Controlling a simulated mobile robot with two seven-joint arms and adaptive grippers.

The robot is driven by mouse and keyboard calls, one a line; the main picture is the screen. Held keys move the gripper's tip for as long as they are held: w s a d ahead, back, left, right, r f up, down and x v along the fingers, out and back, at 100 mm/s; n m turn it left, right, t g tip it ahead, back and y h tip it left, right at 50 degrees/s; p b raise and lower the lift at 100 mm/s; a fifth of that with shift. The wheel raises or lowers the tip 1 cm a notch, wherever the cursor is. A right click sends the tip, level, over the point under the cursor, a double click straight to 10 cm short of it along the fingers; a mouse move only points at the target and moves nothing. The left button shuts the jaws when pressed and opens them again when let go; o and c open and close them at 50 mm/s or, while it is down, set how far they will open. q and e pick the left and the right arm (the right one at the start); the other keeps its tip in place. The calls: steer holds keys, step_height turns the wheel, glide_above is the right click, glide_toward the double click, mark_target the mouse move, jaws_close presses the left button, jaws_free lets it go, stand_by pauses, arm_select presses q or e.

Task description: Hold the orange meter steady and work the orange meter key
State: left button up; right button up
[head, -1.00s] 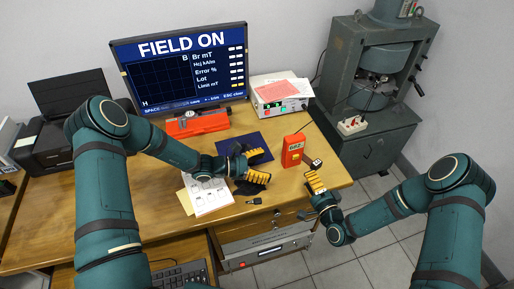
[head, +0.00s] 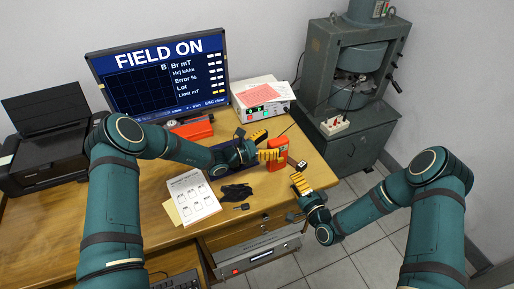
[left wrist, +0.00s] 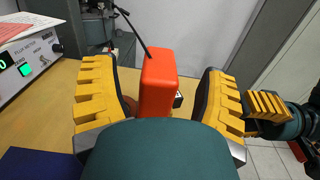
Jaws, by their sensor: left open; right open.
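The orange meter (head: 278,154) stands upright on the desk near its right edge, with a cable rising from its top. My left gripper (head: 264,146) is open, its yellow-padded fingers reaching toward the meter. In the left wrist view the meter (left wrist: 158,82) stands between the two spread fingers, with space on both sides; the palm housing hides its lower part. Its key cannot be made out. My right gripper (head: 300,188) is open and empty in front of the desk's right edge; its yellow fingers (left wrist: 268,106) show at the right of the left wrist view.
A small black-and-white block (head: 300,165) sits right of the meter. A black bundle (head: 236,192), a small dark item (head: 241,206) and a printed sheet (head: 192,198) lie in front. A white flux meter box (head: 262,106) and a monitor (head: 160,80) stand behind.

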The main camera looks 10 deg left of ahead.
mark_target(279, 140)
arm_select(q)
steer(key=shift+x, duration=1.55)
jaws_close()
arm_select(e)
jaws_close()
